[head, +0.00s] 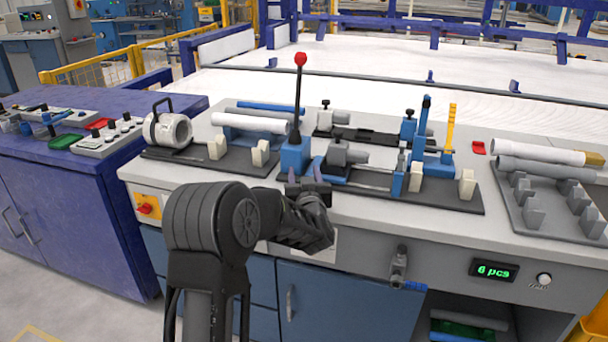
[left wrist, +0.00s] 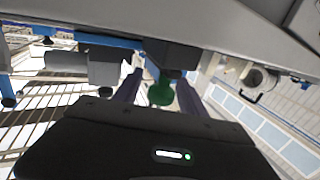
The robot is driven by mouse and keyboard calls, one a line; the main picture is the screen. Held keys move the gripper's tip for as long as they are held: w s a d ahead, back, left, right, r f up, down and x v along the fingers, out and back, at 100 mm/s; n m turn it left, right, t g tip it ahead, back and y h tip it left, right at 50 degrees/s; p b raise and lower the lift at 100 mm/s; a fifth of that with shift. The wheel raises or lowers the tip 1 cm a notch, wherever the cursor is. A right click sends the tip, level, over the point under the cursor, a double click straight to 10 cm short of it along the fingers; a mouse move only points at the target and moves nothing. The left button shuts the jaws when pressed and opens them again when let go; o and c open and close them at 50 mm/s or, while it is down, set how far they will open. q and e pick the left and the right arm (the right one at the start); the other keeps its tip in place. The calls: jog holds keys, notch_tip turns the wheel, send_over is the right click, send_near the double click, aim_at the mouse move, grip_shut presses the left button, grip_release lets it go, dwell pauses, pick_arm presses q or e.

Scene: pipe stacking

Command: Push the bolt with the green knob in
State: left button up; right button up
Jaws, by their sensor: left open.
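The green knob (left wrist: 161,93) shows in the left wrist view, in front of a dark block (left wrist: 172,56) on the fixture. The bolt's shaft cannot be made out there. My left gripper (left wrist: 160,80) is open, with one finger on each side of the knob. I cannot tell whether either finger touches it. In the head view my left gripper (head: 306,182) is at the bench's front side, just before the blue block (head: 295,157) with the red-topped lever (head: 299,95). The green knob is hidden there. My right gripper is not in view.
A clamping fixture with a dark base plate (head: 440,192) lies right of the gripper. A white pipe (head: 248,122) and a flanged ring (head: 168,130) are to the left. Grey pipes (head: 545,169) lie on a rack at right. A display (head: 493,270) is on the bench front.

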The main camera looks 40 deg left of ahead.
pick_arm(q)
jog(key=shift+c, duration=0.4)
grip_shut()
dwell(1.0)
